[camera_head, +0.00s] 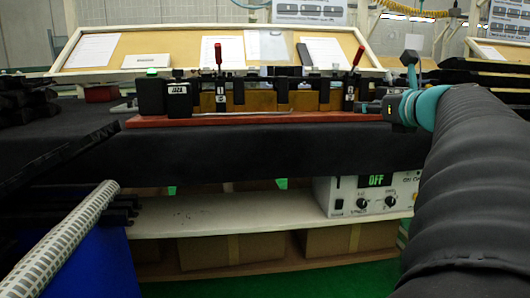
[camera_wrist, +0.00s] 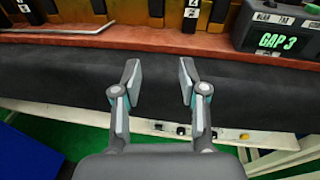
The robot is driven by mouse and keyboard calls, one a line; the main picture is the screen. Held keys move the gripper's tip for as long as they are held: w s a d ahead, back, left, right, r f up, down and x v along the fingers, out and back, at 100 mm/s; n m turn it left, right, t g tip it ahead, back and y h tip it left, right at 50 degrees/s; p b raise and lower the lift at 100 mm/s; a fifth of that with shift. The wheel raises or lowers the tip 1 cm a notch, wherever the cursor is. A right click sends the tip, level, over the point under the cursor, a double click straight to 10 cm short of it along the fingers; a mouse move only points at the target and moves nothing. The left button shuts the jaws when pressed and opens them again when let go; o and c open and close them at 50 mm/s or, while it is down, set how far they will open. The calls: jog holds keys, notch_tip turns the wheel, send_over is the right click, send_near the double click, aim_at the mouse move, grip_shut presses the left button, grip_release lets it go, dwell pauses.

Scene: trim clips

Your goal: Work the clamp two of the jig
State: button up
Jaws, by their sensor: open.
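The jig (camera_head: 270,97) stands on the black-topped bench, with wooden blocks between black posts. Two clamps with upright red handles show in the head view, a left one (camera_head: 218,56) and a right one (camera_head: 357,57). Their number labels are too small to read surely. In the wrist view a plate marked 2 (camera_wrist: 192,12) shows at the top edge; the clamp above it is cut off. My gripper (camera_wrist: 158,78) is open and empty, its two fingers apart over the black bench front, short of the jig's red-brown base (camera_wrist: 150,42).
A display box reading GAP 3 (camera_wrist: 280,40) stands right of the plate in the wrist view. A power unit showing OFF (camera_head: 375,180) sits on the shelf below. A thin metal rod (camera_head: 235,114) lies along the base. Sloped boards with papers (camera_head: 165,48) stand behind.

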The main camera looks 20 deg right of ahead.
jog(key=a+f+n+g+y+p, duration=0.1)
jog(key=a+f+n+g, duration=0.3)
jog(key=a+f+n, duration=0.6)
jog(key=shift+w+a+f+y+p, duration=0.25)
jog(key=shift+w+a+y, duration=0.2)
jog(key=shift+y, duration=0.35)
jog(key=shift+a, duration=0.1)
